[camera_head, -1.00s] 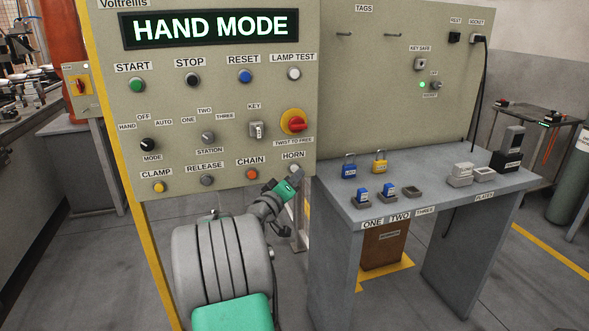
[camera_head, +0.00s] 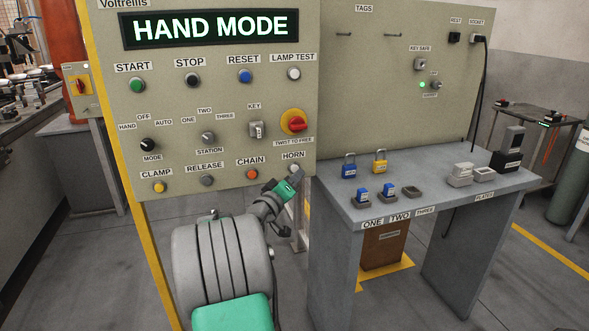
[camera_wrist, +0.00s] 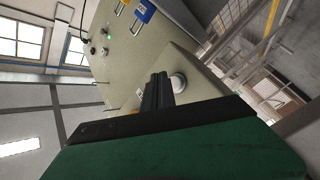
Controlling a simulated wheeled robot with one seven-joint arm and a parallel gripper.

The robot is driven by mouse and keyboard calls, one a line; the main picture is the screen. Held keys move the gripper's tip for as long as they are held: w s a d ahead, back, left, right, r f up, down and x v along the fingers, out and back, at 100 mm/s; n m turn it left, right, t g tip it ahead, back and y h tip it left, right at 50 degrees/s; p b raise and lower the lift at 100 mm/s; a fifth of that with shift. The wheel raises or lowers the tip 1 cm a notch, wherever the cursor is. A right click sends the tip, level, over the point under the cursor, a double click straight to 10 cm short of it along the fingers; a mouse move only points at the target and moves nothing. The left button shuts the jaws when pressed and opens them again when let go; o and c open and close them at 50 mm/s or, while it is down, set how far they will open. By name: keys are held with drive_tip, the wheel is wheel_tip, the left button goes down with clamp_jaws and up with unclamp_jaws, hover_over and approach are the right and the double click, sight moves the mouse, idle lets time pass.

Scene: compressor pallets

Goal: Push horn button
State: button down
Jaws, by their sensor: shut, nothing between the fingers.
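The grey control panel (camera_head: 215,110) carries the HORN label (camera_head: 293,155) at its lower right. The horn button (camera_head: 294,168) sits right under the label, partly hidden by my gripper (camera_head: 297,174). In the wrist view the horn button (camera_wrist: 179,82) is a pale round cap on the panel face, just right of the dark fingertips (camera_wrist: 160,80). My gripper is shut and empty, its tips up at the button. I cannot tell whether they touch it or whether it is pressed in.
The orange CHAIN button (camera_head: 252,174) is left of the horn. A red emergency stop (camera_head: 294,122) is above it. The bench (camera_head: 340,195) with padlocks (camera_head: 349,165) and small blocks stands close on the right. The display (camera_head: 210,28) reads HAND MODE.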

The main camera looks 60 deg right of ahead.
drive_tip(key=shift+w, duration=0.1)
idle(0.3)
drive_tip(key=shift+w+d, duration=0.25)
drive_tip(key=shift+d, duration=0.1)
drive_tip(key=shift+w+d, duration=0.35)
idle(0.6)
drive_tip(key=shift+s+a+b, duration=0.4)
drive_tip(key=shift+s+a, duration=0.3)
drive_tip(key=s+a, duration=0.4)
drive_tip(key=shift+a+b, duration=0.15)
drive_tip(key=shift+b, duration=0.15)
drive_tip(key=shift+s, duration=0.1)
idle(0.6)
